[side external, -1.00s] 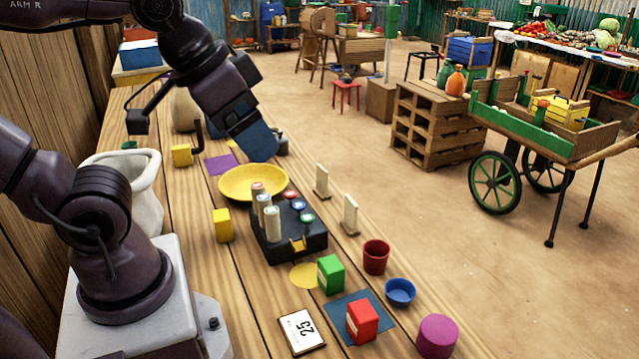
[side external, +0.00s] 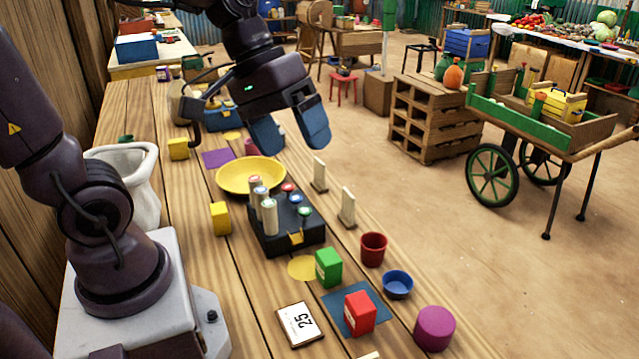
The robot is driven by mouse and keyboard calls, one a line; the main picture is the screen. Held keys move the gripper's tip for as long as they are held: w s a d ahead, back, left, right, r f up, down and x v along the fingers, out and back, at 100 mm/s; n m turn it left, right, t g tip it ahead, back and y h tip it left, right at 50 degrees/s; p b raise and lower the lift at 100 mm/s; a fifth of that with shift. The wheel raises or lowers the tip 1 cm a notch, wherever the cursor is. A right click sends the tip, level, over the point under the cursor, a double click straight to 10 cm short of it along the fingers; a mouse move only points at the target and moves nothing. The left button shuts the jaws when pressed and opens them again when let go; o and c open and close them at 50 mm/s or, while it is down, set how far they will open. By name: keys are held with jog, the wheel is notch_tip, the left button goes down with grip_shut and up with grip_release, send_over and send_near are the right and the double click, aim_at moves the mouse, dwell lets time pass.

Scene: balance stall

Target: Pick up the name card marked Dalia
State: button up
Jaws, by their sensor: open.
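Two upright cream cards in small dark stands are on the right side of the wooden table: a farther card (side external: 319,173) and a nearer card (side external: 347,206). They are seen almost edge-on, so I cannot read any name or tell which is Dalia. My gripper (side external: 294,143) has blue fingers spread apart with nothing between them. It hangs above the table, beyond the yellow dish in the picture and up-left of the farther card, touching neither card.
A yellow dish (side external: 250,175) and a black holder (side external: 291,240) with upright cylinders stand left of the cards. A red cup (side external: 373,249), blue bowl (side external: 397,284) and green block (side external: 328,267) are nearer.

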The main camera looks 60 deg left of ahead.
jog(key=w+a+f+n+t+h, duration=0.1)
jog(key=w+a+f+n+h, duration=0.2)
jog(key=w+n+h, duration=0.35)
jog(key=n+t+y, duration=1.1)
jog(key=n+t, duration=0.3)
jog(key=n, duration=1.1)
send_over(318, 162)
jog(key=s, duration=0.5)
notch_tip(318, 162, down, 15)
jog(key=shift+y, duration=0.25)
jog(key=f, duration=0.7)
jog(key=shift+s+d+f, duration=0.25)
jog(key=shift+f, duration=0.1)
jog(key=shift+w+f, duration=0.45)
jog(key=shift+w, duration=0.35)
jog(key=shift+w+a, duration=0.15)
jog(key=shift+w, duration=1.35)
jog(key=shift+w+a, duration=0.15)
jog(key=shift+w, duration=1.3)
jog(key=shift+c, duration=0.4)
